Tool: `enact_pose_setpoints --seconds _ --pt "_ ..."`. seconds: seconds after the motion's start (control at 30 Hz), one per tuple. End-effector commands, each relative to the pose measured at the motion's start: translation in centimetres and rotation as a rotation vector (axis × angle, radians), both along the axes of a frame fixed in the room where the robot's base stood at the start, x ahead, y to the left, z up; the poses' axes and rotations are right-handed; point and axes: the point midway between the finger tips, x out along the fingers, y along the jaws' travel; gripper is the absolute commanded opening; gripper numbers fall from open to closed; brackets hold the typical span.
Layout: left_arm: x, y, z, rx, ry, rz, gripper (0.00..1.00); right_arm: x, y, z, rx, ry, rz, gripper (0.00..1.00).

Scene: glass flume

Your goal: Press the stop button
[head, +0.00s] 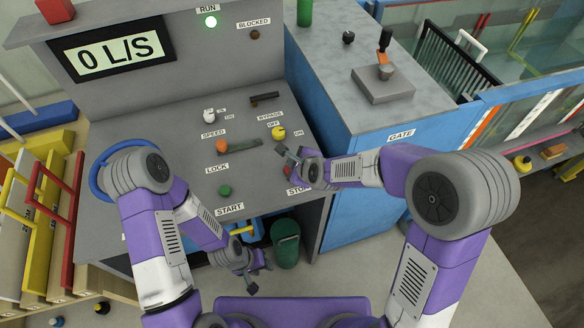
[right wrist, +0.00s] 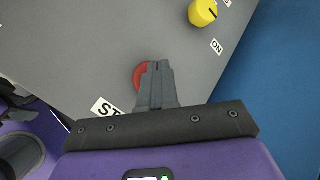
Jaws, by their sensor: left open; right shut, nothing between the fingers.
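The red stop button (right wrist: 138,77) shows in the right wrist view, partly hidden behind the fingers of my right gripper (right wrist: 157,66). Its label (right wrist: 106,108) is partly covered; in the head view the label (head: 297,189) sits at the panel's front right. My right gripper (head: 288,167) is shut and empty, with its fingertips over or at the button. I cannot tell whether they touch it. My left gripper (head: 254,275) is open and empty, low in front of the console.
The console panel (head: 150,128) also carries a green start button (head: 225,190), an orange lock handle (head: 222,146) and a yellow bypass knob (head: 278,132). A blue gate cabinet (head: 360,200) stands right.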

Motion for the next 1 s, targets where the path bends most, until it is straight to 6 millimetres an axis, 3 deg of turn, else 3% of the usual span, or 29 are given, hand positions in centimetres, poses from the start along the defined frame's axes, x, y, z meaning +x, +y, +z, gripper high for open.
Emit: enact_pose_setpoints --seconds 1.0 --pt "0.00 0.00 -0.83 0.000 0.000 0.000 0.43 -0.01 -0.01 -0.80 0.000 0.000 0.000 0.00"
